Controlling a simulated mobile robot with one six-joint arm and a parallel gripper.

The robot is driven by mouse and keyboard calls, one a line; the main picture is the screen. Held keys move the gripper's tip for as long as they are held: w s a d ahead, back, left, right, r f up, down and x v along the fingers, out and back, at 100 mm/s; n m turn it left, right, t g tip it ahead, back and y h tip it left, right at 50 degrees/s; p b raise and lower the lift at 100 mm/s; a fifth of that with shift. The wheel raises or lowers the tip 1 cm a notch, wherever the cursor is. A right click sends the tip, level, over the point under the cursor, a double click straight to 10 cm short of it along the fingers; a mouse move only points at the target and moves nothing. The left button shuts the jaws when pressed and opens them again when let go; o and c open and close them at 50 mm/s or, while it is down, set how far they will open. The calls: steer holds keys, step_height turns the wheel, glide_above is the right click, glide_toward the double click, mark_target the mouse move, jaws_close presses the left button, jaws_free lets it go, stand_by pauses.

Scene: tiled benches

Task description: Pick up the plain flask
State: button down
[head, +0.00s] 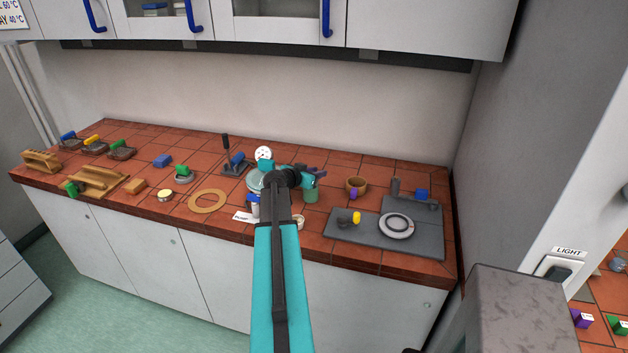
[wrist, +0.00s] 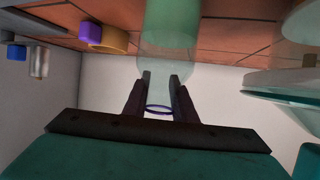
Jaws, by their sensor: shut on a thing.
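A pale green, see-through flask (head: 311,195) is at the back middle of the tiled bench, just below my gripper (head: 311,174). In the wrist view the flask (wrist: 170,38) extends from between the two dark fingers (wrist: 160,86), which are shut on its narrow neck. A thin purple ring shows at the flask's mouth, between the fingers. I see no clear marking on the flask. I cannot tell whether its base touches the tiles. My arm hides part of the bench in front of it.
Another see-through vessel (wrist: 285,85) stands close beside the flask; in the head view it is left of my gripper (head: 254,183). A brown ring-shaped cup (head: 356,184) with a purple piece is to the right. A grey plate (head: 372,245) lies at the front right. A wall closes the right end.

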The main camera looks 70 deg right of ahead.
step_height(320, 180, up, 10)
steer(key=b, duration=0.3)
steer(key=shift+f+b, duration=0.15)
steer(key=shift+b, duration=0.15)
stand_by(0.4)
steer(key=shift+s, duration=0.1)
stand_by(0.4)
